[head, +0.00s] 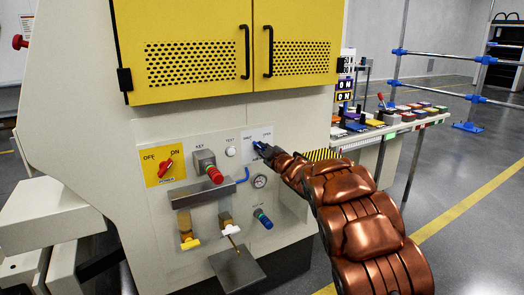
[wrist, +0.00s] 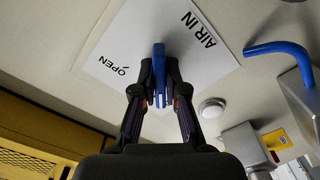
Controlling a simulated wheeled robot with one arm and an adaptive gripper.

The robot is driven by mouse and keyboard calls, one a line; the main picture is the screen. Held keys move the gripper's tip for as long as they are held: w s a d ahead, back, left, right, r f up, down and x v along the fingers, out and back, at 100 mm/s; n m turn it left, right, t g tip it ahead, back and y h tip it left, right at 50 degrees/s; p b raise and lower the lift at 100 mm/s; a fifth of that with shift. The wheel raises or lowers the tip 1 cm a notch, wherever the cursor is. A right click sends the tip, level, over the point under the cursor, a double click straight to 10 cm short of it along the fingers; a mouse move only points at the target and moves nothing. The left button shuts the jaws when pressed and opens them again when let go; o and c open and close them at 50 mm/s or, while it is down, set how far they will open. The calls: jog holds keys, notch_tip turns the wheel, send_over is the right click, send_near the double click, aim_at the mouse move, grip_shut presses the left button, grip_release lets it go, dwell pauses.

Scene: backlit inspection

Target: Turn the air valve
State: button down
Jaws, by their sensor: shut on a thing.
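The air valve has a blue handle (wrist: 159,60) on a white plate (wrist: 100,50). In the wrist view the plate reads AIR IN and OPEN. My gripper (wrist: 160,92) is shut on the handle, with one finger on each side of it. In the head view my gripper (head: 266,151) reaches the plate (head: 262,133) on the machine's front panel from the right. There it hides most of the handle. I cannot tell the handle's exact angle against the OPEN mark.
A blue pipe (head: 243,177), a gauge (head: 260,181) and a red-tipped key unit (head: 207,167) sit close by. A yellow OFF/ON switch plate (head: 164,166) is at left. Yellow doors (head: 200,50) are above. A table of coloured items (head: 392,120) stands behind right.

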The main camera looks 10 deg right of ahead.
jog(key=c, duration=1.2)
grip_release()
jog(key=shift+v, duration=6)
